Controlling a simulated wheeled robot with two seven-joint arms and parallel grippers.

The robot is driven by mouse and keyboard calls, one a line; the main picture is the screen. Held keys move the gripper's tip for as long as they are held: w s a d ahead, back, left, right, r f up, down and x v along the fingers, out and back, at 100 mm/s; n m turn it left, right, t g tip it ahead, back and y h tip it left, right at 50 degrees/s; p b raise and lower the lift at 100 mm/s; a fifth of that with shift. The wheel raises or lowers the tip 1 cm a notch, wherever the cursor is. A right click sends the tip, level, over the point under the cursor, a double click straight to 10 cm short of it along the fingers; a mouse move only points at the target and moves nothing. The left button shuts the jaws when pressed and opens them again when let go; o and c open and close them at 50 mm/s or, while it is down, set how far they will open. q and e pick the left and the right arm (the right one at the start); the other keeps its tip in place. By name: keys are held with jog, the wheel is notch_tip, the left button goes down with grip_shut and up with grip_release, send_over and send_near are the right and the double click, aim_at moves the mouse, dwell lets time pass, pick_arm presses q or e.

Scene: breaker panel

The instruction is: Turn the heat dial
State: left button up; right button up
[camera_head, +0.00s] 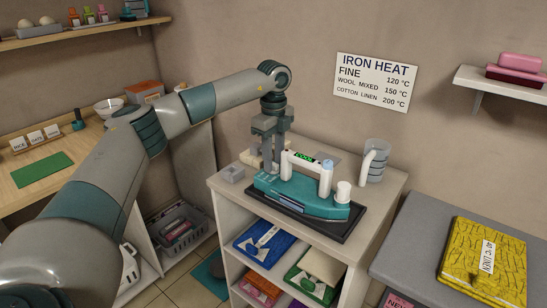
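A teal iron (299,195) with a white handle lies on a dark mat on top of a white shelf unit. A small display (304,156) on the handle reads COOL in green. A white upright part with a blue top (326,180) and a white round knob (343,192) stand at its right end; I cannot tell which is the heat dial. My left gripper (271,168) points down at the iron's left end, behind or beside the handle. Its fingers look close together, and whether they touch anything is hidden. My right gripper is not in view.
A clear measuring cup (375,161) stands behind the iron on the right. A wall sign (375,82) lists fabric heats, up to cotton linen 200 °C. Yellow folded cloth (482,262) lies on a grey board.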

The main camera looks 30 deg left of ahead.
pick_arm(q)
jog(key=shift+c, duration=0.7)
grip_shut()
